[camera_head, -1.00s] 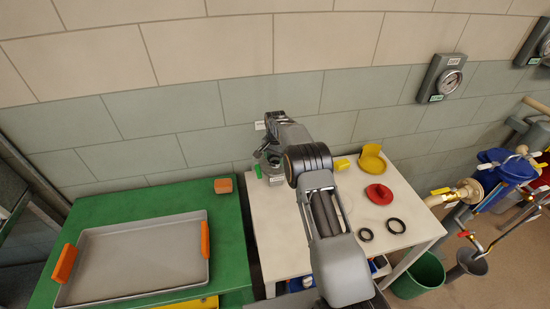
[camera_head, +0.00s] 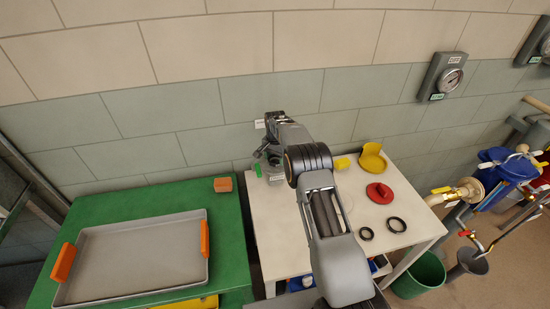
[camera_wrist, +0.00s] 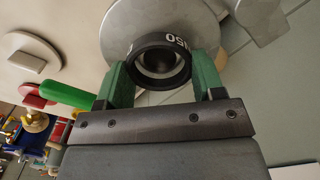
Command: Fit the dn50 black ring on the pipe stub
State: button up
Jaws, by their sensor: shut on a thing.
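In the wrist view, a black ring (camera_wrist: 134,52) with white lettering, partly readable as "50", is held between the green fingertips of my gripper (camera_wrist: 163,78). The gripper is shut on it. A round grey end, likely the pipe stub (camera_wrist: 160,62), shows through the ring's opening, in front of a wide grey disc (camera_wrist: 120,20). I cannot tell whether the ring is around the stub or just before it. In the head view, my arm hides the ring and most of the gripper; part of a grey fitting (camera_head: 270,165) shows beside the arm near the wall.
A green handle (camera_wrist: 66,95) lies close left of the fingers. A grey tray (camera_head: 135,262) stands on the green table (camera_head: 228,225).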

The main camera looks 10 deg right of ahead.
jog(key=shift+f+b, duration=0.3)
jog(key=shift+f, duration=0.05)
dwell(0.4)
dwell(0.4)
jog(key=o, duration=1.1)
jog(key=shift+r, duration=0.15)
jog(key=shift+r+p, duration=1.9)
jog(key=shift+r, duration=1.5)
